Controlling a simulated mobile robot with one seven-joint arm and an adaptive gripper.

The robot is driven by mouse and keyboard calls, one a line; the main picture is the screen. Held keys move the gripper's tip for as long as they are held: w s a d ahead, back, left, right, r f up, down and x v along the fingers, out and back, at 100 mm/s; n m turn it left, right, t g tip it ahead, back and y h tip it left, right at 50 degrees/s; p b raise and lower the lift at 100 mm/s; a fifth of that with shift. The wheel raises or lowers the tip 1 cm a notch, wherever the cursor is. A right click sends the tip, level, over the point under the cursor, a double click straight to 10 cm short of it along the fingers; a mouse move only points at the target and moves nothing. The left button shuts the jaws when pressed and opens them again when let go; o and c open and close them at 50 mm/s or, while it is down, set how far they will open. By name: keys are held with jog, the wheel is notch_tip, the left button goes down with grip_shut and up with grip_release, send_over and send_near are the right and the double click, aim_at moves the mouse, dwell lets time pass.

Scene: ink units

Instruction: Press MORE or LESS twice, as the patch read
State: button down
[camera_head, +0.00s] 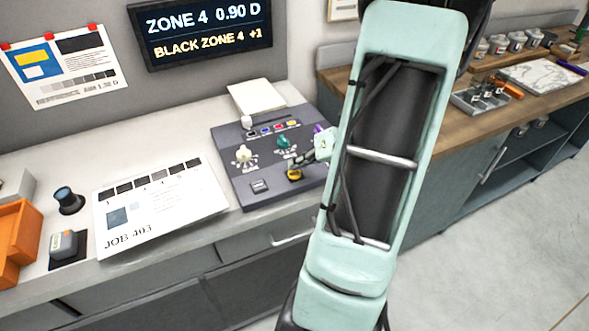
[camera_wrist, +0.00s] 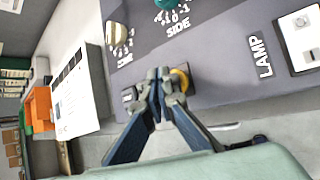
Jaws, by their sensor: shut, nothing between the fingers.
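The dark control panel (camera_head: 231,149) carries a cream knob (camera_head: 243,153), a teal knob (camera_head: 283,141), a row of coloured keys and two low buttons. One button is grey (camera_head: 259,186), the other yellow (camera_head: 294,175); I cannot read their labels. My gripper (camera_wrist: 160,76) is shut and empty. Its tips are at the yellow button (camera_wrist: 181,77), partly covering it in the wrist view; I cannot tell whether they touch. The wall screen (camera_head: 202,32) reads "ZONE 4 0.90 D" and "BLACK ZONE 4 +1". The printed sheet (camera_head: 160,212) marked JOB 403 has a row of dark patches.
A small grey and orange device (camera_head: 64,246), a dark round loupe-like thing (camera_head: 69,200) and orange trays (camera_head: 17,240) stand left of the sheet. A pale pad (camera_head: 257,96) lies behind the panel. A lamp switch (camera_wrist: 301,36) is right of the buttons in the wrist view.

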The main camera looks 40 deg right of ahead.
aim_at(297, 174)
jog(key=shift+r, duration=0.1)
notch_tip(297, 174, up, 5)
jog(key=p, duration=0.4)
jog(key=shift+p, duration=0.35)
dwell(1.7)
notch_tip(297, 174, up, 4)
jog(key=p, duration=0.4)
dwell(0.4)
notch_tip(297, 174, down, 9)
jog(key=b, duration=0.7)
dwell(1.2)
